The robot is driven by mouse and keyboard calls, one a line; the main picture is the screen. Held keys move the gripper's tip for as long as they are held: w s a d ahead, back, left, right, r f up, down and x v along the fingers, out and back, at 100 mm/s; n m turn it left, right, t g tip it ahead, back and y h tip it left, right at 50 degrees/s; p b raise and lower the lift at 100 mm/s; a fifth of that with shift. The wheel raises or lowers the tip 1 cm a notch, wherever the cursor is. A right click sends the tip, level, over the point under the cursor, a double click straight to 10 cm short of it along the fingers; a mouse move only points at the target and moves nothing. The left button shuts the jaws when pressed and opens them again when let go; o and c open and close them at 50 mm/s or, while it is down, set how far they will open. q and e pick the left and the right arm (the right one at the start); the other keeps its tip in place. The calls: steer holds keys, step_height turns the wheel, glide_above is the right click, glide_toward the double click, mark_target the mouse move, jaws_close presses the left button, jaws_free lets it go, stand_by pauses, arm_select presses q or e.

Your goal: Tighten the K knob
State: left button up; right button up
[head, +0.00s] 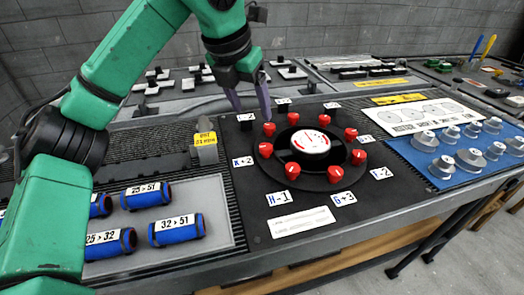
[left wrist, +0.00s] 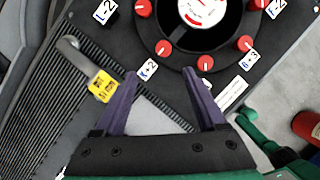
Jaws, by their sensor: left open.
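A round dial with a white and red gauge (head: 311,143) sits on a black panel, ringed by several red knobs, each by a small white label. One label (head: 243,161) at the left side seems to read A or K with +2; a red knob (head: 265,150) stands beside it. Another knob (head: 269,128) stands behind that one. I cannot surely tell which is K. My left gripper (head: 252,109) is open and empty over the panel's back left. In the left wrist view its fingers (left wrist: 160,72) point toward the dial; a red knob (left wrist: 163,47) lies beyond them. My right gripper does not show.
A lever with a yellow tag (head: 205,139) stands left of the panel. Blue cylinders (head: 176,229) lie on a grey tray at front left.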

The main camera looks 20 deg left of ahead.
mark_target(266, 146)
arm_select(q)
steer(key=x, duration=1.3)
steer(key=shift+d+f, duration=0.3)
steer(key=shift+b, duration=0.3)
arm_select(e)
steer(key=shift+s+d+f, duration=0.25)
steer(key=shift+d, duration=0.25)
arm_select(q)
steer(key=shift+c, duration=0.3)
jaws_close()
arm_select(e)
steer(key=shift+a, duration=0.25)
